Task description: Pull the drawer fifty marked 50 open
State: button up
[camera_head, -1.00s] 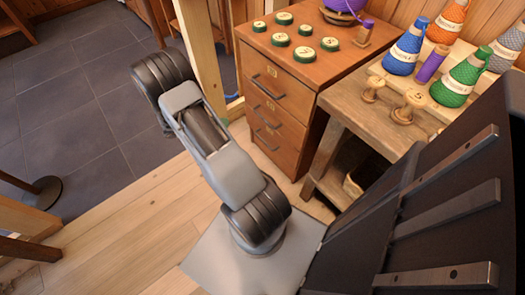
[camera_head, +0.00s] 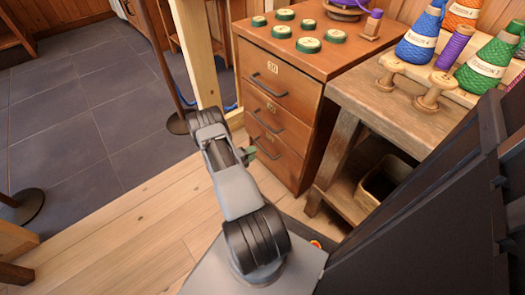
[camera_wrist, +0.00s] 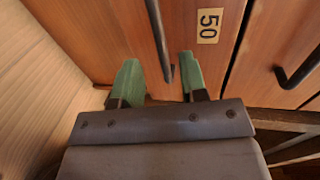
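The drawer marked 50 (camera_wrist: 110,40) is a reddish-brown wooden front in the wrist view, with a label (camera_wrist: 209,26) and a dark bar handle (camera_wrist: 156,35). In the head view it is the bottom drawer (camera_head: 286,160) of the wooden cabinet, and it looks shut. My gripper (camera_wrist: 162,77) is open, its two green fingers apart in front of this drawer. The handle's end shows between the fingertips; I cannot tell whether they reach around it. In the head view my gripper (camera_head: 249,155) is low at the cabinet front, partly hidden by my arm.
Two other drawers lie above, the top one (camera_head: 290,85) with its own handle. Green-rimmed discs (camera_head: 308,45) lie on the cabinet top. A wooden bench (camera_head: 400,95) with spools and yarn cones stands at right. Wooden floor (camera_head: 140,230) is free at left.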

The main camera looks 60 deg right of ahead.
aim_at(262, 148)
jog(key=b+x, duration=0.1)
jog(key=x, duration=0.5)
jog(key=shift+s+d+b, duration=0.1)
jog(key=shift+d+b, duration=0.25)
jog(key=shift+b, duration=0.05)
jog(key=shift+c, duration=0.3)
grip_shut()
